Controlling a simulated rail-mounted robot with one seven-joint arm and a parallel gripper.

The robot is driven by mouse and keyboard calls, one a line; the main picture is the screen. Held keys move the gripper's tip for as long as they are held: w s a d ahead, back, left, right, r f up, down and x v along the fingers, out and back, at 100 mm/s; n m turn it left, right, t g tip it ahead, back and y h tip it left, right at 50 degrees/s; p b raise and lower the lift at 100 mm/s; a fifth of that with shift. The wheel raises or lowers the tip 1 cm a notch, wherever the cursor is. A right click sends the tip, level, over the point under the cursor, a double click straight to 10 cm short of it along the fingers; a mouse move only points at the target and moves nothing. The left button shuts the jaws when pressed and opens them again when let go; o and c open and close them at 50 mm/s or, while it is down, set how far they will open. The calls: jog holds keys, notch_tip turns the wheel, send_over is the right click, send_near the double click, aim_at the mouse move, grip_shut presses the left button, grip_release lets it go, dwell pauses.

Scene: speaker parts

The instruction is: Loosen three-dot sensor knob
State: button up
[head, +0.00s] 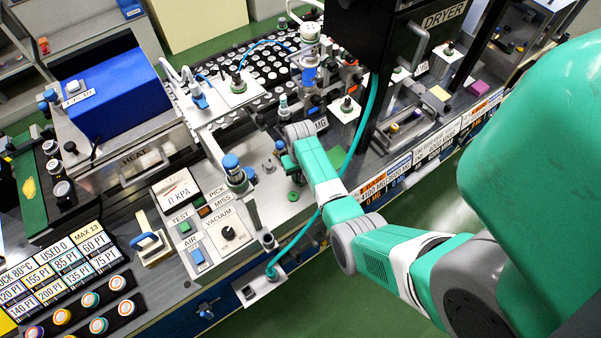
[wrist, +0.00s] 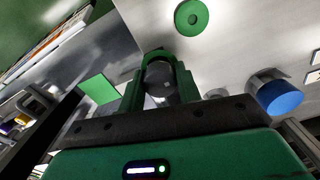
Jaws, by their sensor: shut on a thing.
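In the wrist view my gripper (wrist: 159,72) has its two green fingers closed around a dark grey round knob (wrist: 161,88) with a small pale mark on it. I cannot make out any dots on it. In the head view my gripper (head: 288,161) is down at the metal deck in the middle of the bench, left of my wrist. The held knob is hidden there behind my gripper and wrist.
A blue-capped cylinder (wrist: 276,95) stands to the right in the wrist view. In the head view, the dryer (head: 400,60) and blue-topped fittings (head: 232,166) stand close around. A teal hose (head: 310,228) crosses the deck.

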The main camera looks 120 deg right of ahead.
jog(key=n, duration=0.9)
jog(key=shift+n, duration=0.3)
jog(key=n, duration=0.8)
jog(key=shift+f+n, duration=0.1)
jog(key=shift+n, duration=0.2)
dwell(0.4)
jog(key=o, duration=1)
jog(key=shift+c, duration=0.2)
jog(key=shift+r+p, duration=0.3)
jog(key=shift+r, duration=3.65)
